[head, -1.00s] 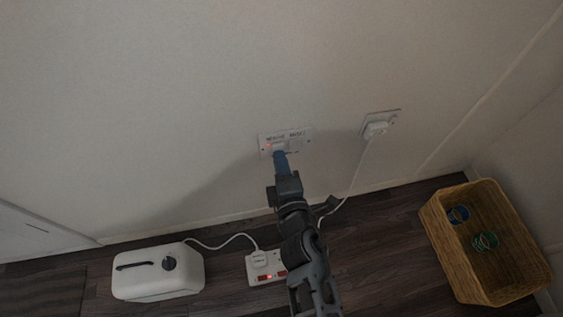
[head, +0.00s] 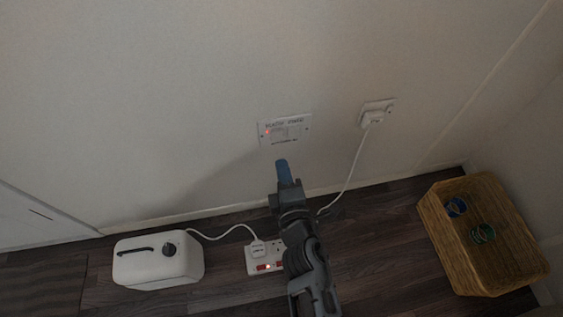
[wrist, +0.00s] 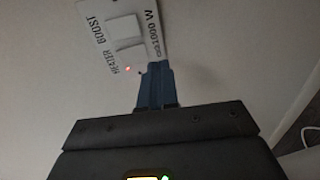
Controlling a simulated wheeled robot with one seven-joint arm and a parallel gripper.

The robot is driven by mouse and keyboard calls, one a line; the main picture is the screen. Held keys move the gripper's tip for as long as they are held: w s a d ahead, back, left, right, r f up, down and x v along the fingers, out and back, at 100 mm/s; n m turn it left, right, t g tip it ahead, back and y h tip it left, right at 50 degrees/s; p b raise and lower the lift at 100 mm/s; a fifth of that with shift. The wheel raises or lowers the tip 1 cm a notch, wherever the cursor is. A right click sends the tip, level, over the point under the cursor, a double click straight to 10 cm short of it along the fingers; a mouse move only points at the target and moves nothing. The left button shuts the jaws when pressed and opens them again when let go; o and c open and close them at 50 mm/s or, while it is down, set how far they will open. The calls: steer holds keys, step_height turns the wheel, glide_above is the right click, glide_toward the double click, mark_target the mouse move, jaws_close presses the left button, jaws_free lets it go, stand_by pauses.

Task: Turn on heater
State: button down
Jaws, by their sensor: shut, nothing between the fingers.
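A white heater switch plate (head: 285,130) is on the wall, with a small red light lit at its left side. In the wrist view the plate (wrist: 133,20) reads "HEATER BOOST" and "1000 W", and the red light shows there too. My gripper (head: 282,164) has blue fingertips and is shut and empty. In the head view its tips are just below the plate, apart from it. In the wrist view the shut fingers (wrist: 157,85) overlap the plate's lower edge. A white box-shaped heater (head: 158,260) with a dark knob stands on the floor at the left.
A white power strip (head: 264,258) with lit red switches lies on the floor, cabled to the white box. A wall socket (head: 378,108) with a plug is right of the plate. A wicker basket (head: 445,240) stands at the right.

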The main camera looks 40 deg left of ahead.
steer(key=f+p+v, duration=0.2)
steer(key=v, duration=0.7)
steer(key=shift+p, duration=0.3)
steer(key=shift+f, duration=0.1)
steer(key=s+d+r+m+t+h, duration=0.25)
steer(key=s+d+m, duration=0.35)
steer(key=d, duration=0.4)
steer(key=s+d+r+m+t+h, duration=0.2)
steer(key=s+d+r+m+h, duration=0.2)
steer(key=d+m, duration=0.45)
steer(key=s+d+r+m+h, duration=0.3)
steer(key=s+d+r+m, duration=0.35)
steer(key=d+r, duration=0.2)
steer(key=s+d+r+m+h, duration=0.3)
steer(key=s+d+r+m, duration=0.35)
steer(key=d+r, duration=0.2)
step_height(320, 180, up, 26)
steer(key=p, duration=2.5)
steer(key=shift+w+f, duration=0.25)
steer(key=shift+w, duration=0.25)
steer(key=shift+d+f, duration=0.1)
